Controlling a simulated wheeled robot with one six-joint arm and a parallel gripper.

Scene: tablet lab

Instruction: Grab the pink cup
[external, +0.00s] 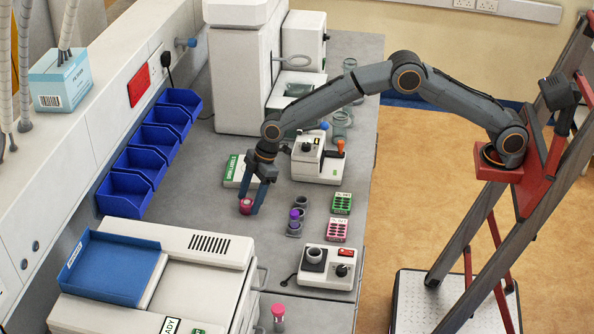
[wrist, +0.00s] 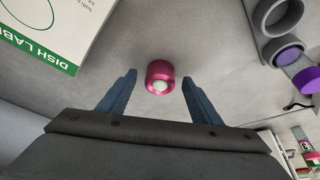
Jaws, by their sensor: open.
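The pink cup (external: 246,206) is small and stands on the grey bench, with a pale round spot in its middle. In the wrist view the pink cup (wrist: 160,77) lies just beyond and between the fingertips, a little nearer the right one. My gripper (external: 255,198) is open and points down at the cup, with one blue finger on each side of it in the external view. In the wrist view my gripper (wrist: 159,76) shows a gap on both sides of the cup, and nothing is held.
A green-and-white dish label box (external: 240,171) lies close behind the cup. A grey holder (external: 300,203) with a purple-capped item stands to its right. Blue bins (external: 145,155) line the wall at left. A white machine (external: 210,250) is in front.

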